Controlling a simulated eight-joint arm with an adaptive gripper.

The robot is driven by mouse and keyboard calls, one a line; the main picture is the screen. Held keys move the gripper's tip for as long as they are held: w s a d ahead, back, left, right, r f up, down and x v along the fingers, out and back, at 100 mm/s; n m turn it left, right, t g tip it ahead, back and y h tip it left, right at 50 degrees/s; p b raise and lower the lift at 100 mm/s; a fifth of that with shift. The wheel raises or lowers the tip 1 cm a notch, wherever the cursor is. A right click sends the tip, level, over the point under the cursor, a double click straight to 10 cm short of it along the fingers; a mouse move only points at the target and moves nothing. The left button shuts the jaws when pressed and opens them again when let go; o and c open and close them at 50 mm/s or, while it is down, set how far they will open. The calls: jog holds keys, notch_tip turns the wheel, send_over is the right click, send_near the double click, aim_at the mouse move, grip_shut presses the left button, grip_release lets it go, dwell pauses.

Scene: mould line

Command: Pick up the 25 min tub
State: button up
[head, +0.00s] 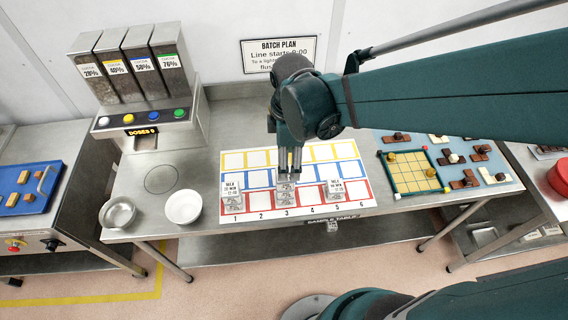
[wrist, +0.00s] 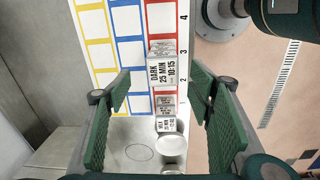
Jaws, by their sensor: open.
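In the wrist view a small tub with a white label reading DARK 25 MIN 10:15 (wrist: 163,73) sits between my spread fingers. In the head view my gripper (head: 290,162) points down just above the middle tub (head: 286,197), in the red row at column 3; its fingers partly cover that label. My gripper (wrist: 165,100) is open and holds nothing. Another labelled tub (head: 232,199) stands at column 1; its small print is hard to read. A third labelled tub (head: 334,192) stands further right in the red row. Whether the fingers touch the middle tub cannot be told.
The tubs stand on a white mat (head: 262,199) with yellow, blue and red squares; most squares are empty. A white bowl (head: 184,207) and a metal bowl (head: 118,213) stand to the left. A green-framed yellow board (head: 407,172) and chocolate pieces lie right. A dispenser (head: 140,118) stands back left.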

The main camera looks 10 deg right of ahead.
jog(key=shift+a+n+p, duration=0.3)
jog(key=shift+a+n, duration=0.15)
jog(key=shift+n, duration=0.05)
jog(key=shift+f, duration=1.3)
jog(key=shift+s+f, duration=0.1)
jog(key=shift+f, duration=2.5)
jog(key=c, duration=1)
